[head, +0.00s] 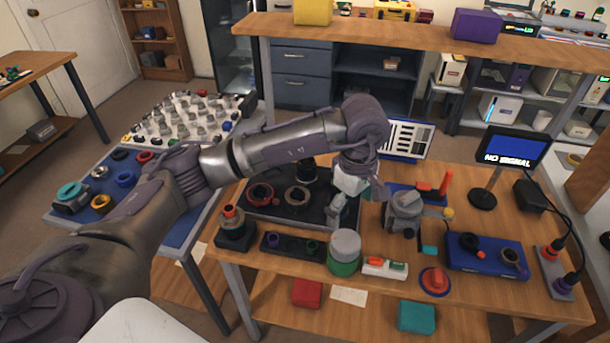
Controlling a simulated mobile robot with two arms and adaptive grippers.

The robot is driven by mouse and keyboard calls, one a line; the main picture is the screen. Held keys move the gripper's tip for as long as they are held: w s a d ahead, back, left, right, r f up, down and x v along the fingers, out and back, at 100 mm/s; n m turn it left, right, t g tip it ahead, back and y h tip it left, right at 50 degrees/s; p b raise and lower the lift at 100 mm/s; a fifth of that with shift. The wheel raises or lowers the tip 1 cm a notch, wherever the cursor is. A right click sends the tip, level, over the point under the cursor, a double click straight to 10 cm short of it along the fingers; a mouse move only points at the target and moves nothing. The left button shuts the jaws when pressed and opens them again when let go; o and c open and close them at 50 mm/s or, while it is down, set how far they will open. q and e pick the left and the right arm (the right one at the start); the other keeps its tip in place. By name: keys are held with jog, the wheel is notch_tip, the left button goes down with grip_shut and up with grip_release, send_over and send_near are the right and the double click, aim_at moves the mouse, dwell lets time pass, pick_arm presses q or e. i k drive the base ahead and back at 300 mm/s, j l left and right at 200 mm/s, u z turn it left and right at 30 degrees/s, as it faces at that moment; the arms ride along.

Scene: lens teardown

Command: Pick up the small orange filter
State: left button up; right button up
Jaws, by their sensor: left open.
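My left arm reaches in from the left across the bench, and its left gripper (338,217) points down over the right edge of the black tray (283,217). It is open, with nothing seen between its fingers. A small orange-topped round piece (230,211) sits on a dark block at the bench's left front. An orange-red disc with a blue rim (435,280) lies at the front right. I cannot tell which of these is the small orange filter. Both are apart from the gripper. My right gripper is not in view.
A green-and-grey jar (343,252) stands just in front of the gripper. A grey device (402,211) stands to its right. A blue tray (487,256) and a monitor (513,149) are farther right. Parts cover a side table (180,236) at left.

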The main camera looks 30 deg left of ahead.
aim_at(230, 212)
jog(key=u, duration=1.45)
